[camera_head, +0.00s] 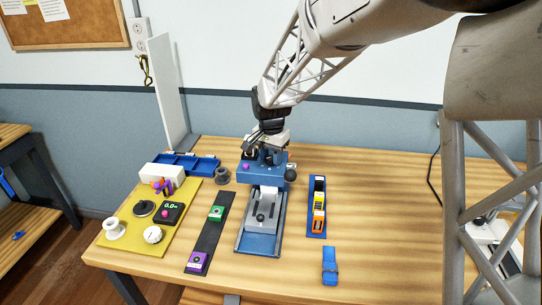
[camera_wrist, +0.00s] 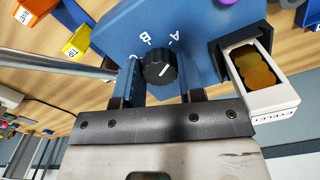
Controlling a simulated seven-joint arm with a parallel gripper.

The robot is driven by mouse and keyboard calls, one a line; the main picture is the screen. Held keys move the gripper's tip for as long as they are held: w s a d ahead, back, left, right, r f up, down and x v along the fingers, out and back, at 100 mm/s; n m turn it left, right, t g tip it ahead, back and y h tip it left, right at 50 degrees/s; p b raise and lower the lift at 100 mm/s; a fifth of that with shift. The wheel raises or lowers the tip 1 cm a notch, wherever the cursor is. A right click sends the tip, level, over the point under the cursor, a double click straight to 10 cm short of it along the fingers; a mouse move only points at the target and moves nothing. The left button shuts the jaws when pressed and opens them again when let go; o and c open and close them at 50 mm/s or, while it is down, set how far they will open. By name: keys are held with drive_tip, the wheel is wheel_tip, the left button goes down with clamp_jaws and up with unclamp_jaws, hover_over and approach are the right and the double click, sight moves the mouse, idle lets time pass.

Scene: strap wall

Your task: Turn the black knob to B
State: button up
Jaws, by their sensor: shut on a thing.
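The black knob (camera_wrist: 160,68) is round with a ribbed edge and a white line on its face. It sits on a blue panel (camera_wrist: 118,30) marked with the white letters B and A, side by side in the wrist view. My gripper (camera_wrist: 160,82) has one finger on each side of the knob and is shut on it. I cannot tell exactly which letter the line points to. In the head view my gripper (camera_head: 265,138) is at the top of the blue machine (camera_head: 270,183), and it hides the knob there.
A white box with an amber window (camera_wrist: 258,68) stands close beside my right finger, and a metal rod (camera_wrist: 60,66) runs on the left. A black ball handle (camera_head: 291,175) sticks out of the machine. A yellow board (camera_head: 130,235) and a blue tray (camera_head: 183,163) lie left.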

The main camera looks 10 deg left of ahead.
sight(271, 157)
drive_tip(key=n, duration=0.5)
drive_tip(key=shift+n, duration=0.3)
drive_tip(key=n, duration=0.5)
drive_tip(key=shift+n, duration=0.4)
drive_tip(key=o, duration=0.9)
drive_tip(key=shift+o, duration=0.2)
drive_tip(key=shift+r, duration=0.1)
drive_tip(key=shift+r, duration=3.75)
